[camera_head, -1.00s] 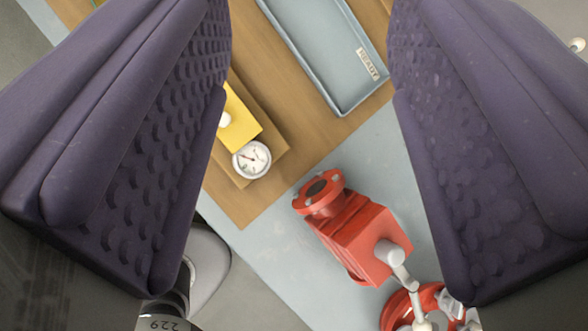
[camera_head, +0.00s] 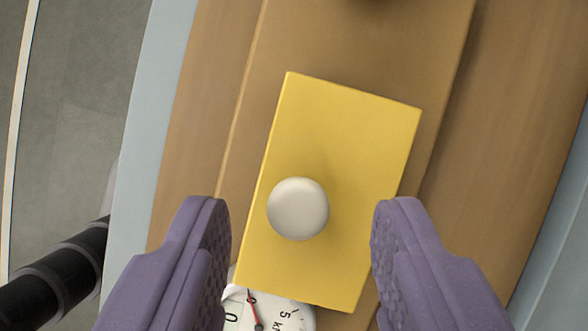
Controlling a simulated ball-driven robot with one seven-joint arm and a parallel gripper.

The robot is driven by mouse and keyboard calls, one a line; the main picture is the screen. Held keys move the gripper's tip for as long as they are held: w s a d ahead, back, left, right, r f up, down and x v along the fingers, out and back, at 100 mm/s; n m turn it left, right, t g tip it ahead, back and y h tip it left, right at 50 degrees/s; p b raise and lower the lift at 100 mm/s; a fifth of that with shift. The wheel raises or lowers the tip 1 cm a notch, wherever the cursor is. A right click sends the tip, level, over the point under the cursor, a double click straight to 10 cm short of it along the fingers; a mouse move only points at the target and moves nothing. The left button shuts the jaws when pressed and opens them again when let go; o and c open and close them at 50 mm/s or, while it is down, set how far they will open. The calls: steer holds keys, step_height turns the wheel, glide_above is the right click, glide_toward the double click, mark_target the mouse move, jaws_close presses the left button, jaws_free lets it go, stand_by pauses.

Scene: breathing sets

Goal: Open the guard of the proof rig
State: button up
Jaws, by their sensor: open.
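A yellow panel (camera_head: 345,140), which looks like the guard of the proof rig, lies over a brown wooden base (camera_head: 290,40). A round pale knob (camera_head: 298,208) stands on the panel's lower part. A white dial gauge (camera_head: 262,312) with a red needle shows partly below the panel's lower edge. My gripper (camera_head: 300,225) is open, with one purple finger on each side of the knob and clear of it. Whether the fingertips touch the panel cannot be told.
The wooden board (camera_head: 520,110) extends around the rig's base. A pale blue-grey table edge (camera_head: 150,130) runs along the left, with grey floor beyond. A black tube (camera_head: 55,275) shows at the lower left. A dark thing is cut off at the top edge.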

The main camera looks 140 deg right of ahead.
steer(key=shift+w+a+f, duration=0.15)
steer(key=shift+f, duration=0.3)
jaws_close()
